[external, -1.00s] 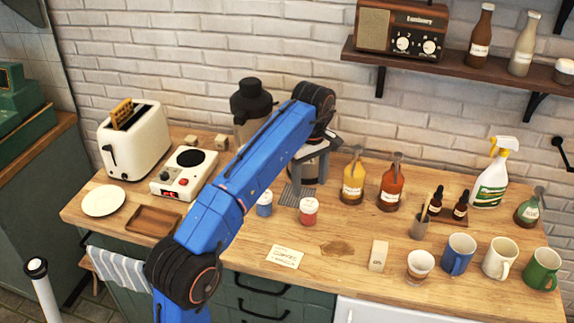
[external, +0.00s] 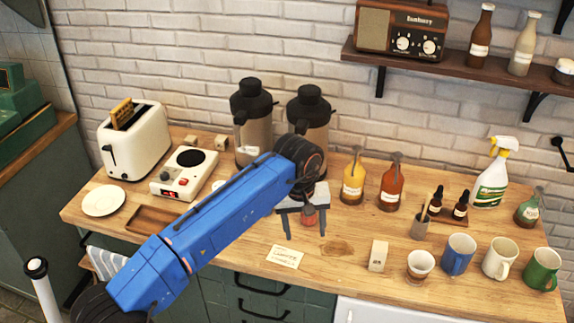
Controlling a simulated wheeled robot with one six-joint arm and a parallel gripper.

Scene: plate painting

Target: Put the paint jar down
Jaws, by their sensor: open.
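My gripper (external: 305,233) is open and points down at the middle of the counter. Its two dark fingers stand apart, one to the left and one to the right of the red paint jar (external: 309,219). The jar seems upright on the wood, and its top is partly covered by the gripper. Whether a finger touches it, I cannot tell. My blue arm covers the counter to the left of the jar, and the blue jar is hidden.
Two dark-lidded dispensers (external: 253,135) stand behind my wrist. A yellow bottle (external: 353,183) and an orange bottle (external: 391,186) stand to the right. A paper card (external: 285,257) lies in front. Several mugs (external: 458,255) line the right front. A white plate (external: 103,201) lies far left.

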